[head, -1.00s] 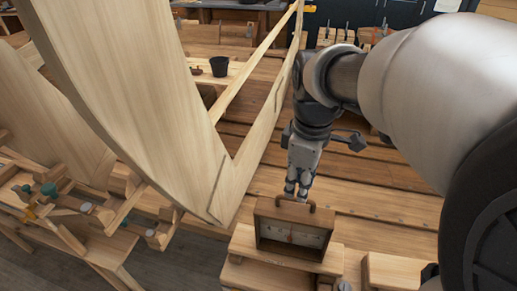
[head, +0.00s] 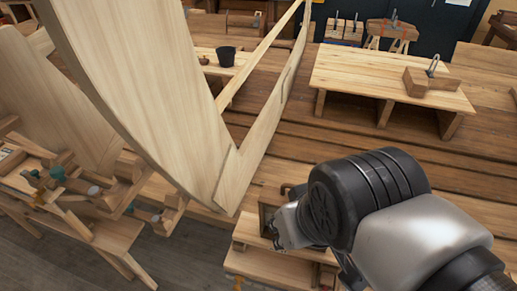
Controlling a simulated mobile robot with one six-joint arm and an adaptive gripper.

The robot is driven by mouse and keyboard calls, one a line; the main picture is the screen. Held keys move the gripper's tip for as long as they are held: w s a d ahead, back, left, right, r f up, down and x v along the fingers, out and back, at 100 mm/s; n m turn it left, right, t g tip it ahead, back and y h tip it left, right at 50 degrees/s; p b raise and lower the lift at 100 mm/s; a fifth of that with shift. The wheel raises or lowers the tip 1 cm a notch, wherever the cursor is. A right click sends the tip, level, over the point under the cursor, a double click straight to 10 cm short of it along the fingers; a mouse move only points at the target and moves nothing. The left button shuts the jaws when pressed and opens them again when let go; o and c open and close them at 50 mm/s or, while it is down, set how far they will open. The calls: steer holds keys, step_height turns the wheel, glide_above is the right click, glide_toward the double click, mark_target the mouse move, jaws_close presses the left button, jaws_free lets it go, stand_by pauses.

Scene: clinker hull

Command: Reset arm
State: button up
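My gripper (head: 287,228) is in the lower middle of the head view, at the end of my folded arm. It is small and partly covered by my own wrist, so I cannot see whether its fingers are open or shut, or whether anything is between them. It overlaps the brown wooden gauge box (head: 265,217) in the picture. Only a dark edge of that box shows at its left; its face and handle are hidden. I cannot tell whether the gripper touches it.
The box's wooden stand (head: 262,268) is just below my gripper. The pale planked hull (head: 150,90) rises close on the left. A low wooden bench (head: 385,75) with a clamped block (head: 432,80) stands at upper right. A black bucket (head: 226,56) is farther back.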

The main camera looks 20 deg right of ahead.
step_height(320, 180, down, 19)
steer(key=b, duration=1.8)
steer(key=shift+r, duration=0.15)
